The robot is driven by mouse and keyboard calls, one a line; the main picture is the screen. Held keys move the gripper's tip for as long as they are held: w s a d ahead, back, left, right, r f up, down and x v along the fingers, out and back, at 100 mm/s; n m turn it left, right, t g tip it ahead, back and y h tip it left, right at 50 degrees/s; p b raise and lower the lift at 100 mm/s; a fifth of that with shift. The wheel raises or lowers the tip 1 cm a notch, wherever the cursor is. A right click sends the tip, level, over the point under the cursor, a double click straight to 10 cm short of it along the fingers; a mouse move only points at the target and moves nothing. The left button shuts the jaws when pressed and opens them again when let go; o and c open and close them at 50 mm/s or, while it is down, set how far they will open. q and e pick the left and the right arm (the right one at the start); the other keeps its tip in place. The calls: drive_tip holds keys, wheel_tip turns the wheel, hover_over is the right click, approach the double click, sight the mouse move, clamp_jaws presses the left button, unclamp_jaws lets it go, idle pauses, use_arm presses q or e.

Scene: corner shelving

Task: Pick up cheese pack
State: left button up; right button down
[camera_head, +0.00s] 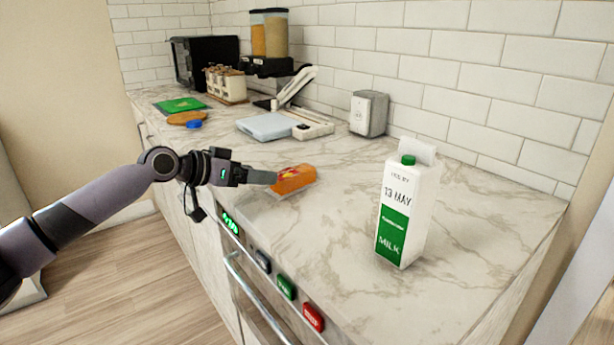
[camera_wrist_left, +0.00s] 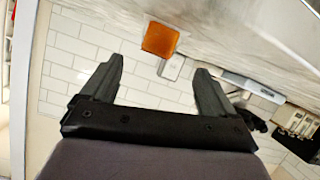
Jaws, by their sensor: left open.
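The cheese pack is an orange block (camera_head: 294,179) in what looks like a clear wrapper, lying on the marble counter near its front edge in the head view. My left gripper (camera_head: 270,178) reaches in from the left with its fingertips close to the pack's left end. The left wrist view is turned over, with the counter at the top. There the left gripper (camera_wrist_left: 159,66) is open and empty, and the orange pack (camera_wrist_left: 160,39) lies beyond the fingertips, in line with the gap between them. My right gripper is not in view.
A milk carton (camera_head: 405,212) stands upright on the counter to the right. A toaster-like grey box (camera_head: 368,113), a light blue scale (camera_head: 265,126) and a green board (camera_head: 180,105) are farther back. The counter around the pack is clear.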

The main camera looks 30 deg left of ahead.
sight(293, 179)
use_arm(q)
drive_tip(key=shift+w+d, duration=0.2)
drive_tip(key=shift+w, duration=0.25)
drive_tip(key=shift+p+x, duration=0.65)
drive_tip(key=shift+x, duration=2.45)
drive_tip(key=shift+c, duration=0.3)
drive_tip(key=c, duration=1.4)
